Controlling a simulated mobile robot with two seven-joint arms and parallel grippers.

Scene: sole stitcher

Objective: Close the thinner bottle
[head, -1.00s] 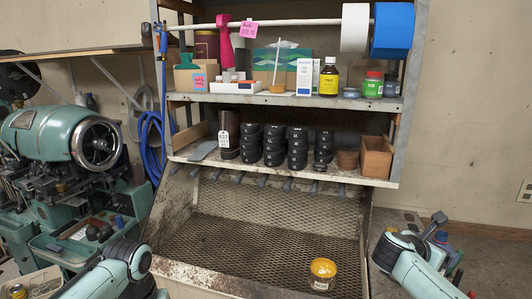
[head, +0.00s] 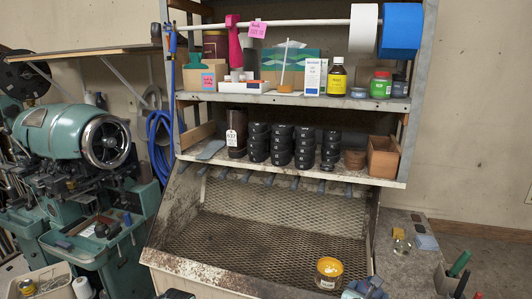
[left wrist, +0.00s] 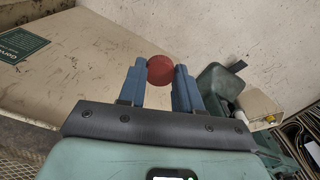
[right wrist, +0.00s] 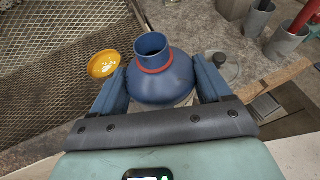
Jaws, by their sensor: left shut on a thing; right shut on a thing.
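A dark blue bottle (right wrist: 165,80) with a round body, an open neck and a red ring round the neck shows in the right wrist view. My right gripper (right wrist: 161,68) is shut on its body, one finger on each side. A small round red cap (left wrist: 160,70) shows in the left wrist view. My left gripper (left wrist: 158,66) is shut on it and holds it at the fingertips. The bottle and the cap appear apart, in separate wrist views. In the head view, only small parts of my arms show at the bottom edge, and the cap is hidden.
A yellow-topped pot (head: 328,272) stands at the mesh tray's (head: 240,240) front right; it also shows in the right wrist view (right wrist: 104,64). Shelves (head: 290,98) with bottles and black tins rise behind. A green machine (head: 70,130) stands left. Pen holders (head: 446,280) stand lower right.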

